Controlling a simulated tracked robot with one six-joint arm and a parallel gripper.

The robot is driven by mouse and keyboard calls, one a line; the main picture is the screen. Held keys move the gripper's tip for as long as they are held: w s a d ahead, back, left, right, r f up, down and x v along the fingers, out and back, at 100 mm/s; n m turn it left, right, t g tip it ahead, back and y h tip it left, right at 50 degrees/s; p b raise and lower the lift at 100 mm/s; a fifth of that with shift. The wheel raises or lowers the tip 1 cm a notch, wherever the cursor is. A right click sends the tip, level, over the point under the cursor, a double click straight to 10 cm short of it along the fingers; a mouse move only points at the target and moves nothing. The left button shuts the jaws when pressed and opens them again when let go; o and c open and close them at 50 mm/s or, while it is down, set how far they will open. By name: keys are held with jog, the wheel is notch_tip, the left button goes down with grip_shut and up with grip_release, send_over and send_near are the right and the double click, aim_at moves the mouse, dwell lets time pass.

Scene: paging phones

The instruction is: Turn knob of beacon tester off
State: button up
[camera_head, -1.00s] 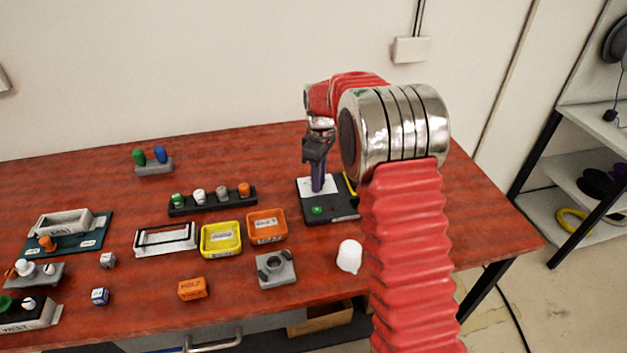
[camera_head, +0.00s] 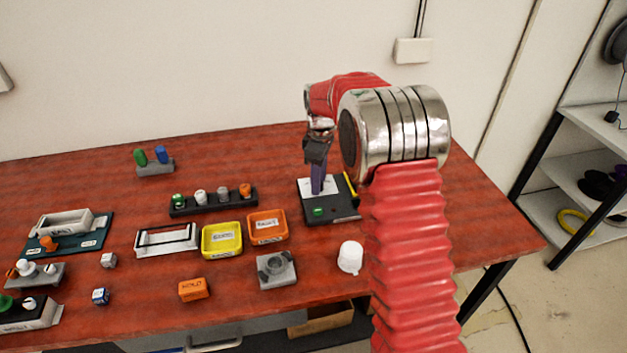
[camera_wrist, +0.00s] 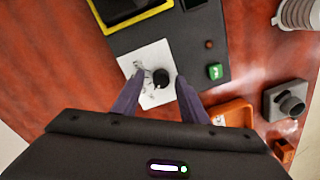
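The beacon tester (camera_head: 340,211) is a dark board at the right of the table, with a white plate (camera_wrist: 157,56) bearing a black knob (camera_wrist: 161,78) and printed marks. It also has a green button (camera_wrist: 215,72) and a yellow-framed part (camera_wrist: 126,8). My gripper (camera_wrist: 159,82) points down over the white plate, one finger on each side of the knob. Gaps show between the fingers and the knob, so it looks open. In the head view my gripper (camera_head: 319,190) hides the knob, and fingertip height above the plate is hard to tell.
Orange (camera_head: 267,228) and yellow (camera_head: 222,240) trays and a grey block with a round knob (camera_head: 276,268) stand left of the tester. A white domed piece (camera_head: 350,256) stands in front. A row of coloured knobs (camera_head: 212,202) lies further left. The wall is behind.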

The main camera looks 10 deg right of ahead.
notch_tip(320, 180, up, 14)
jog(key=shift+w+f, duration=0.15)
jog(key=shift+f, duration=0.05)
dwell(0.7)
jog(key=shift+d, duration=0.1)
jog(key=s+f+m, duration=0.4)
jog(key=m, duration=0.1)
jog(key=s+a+r+m+t, duration=0.1)
jog(key=s+r+m+t, duration=0.2)
jog(key=s, duration=1.3)
jog(key=s+r+m+t, duration=0.2)
jog(key=s+r+m, duration=0.2)
jog(key=s, duration=1.2)
jog(key=shift+s+a+r+t, duration=0.3)
jog(key=shift+s+a+t, duration=0.05)
jog(key=shift+t, duration=0.05)
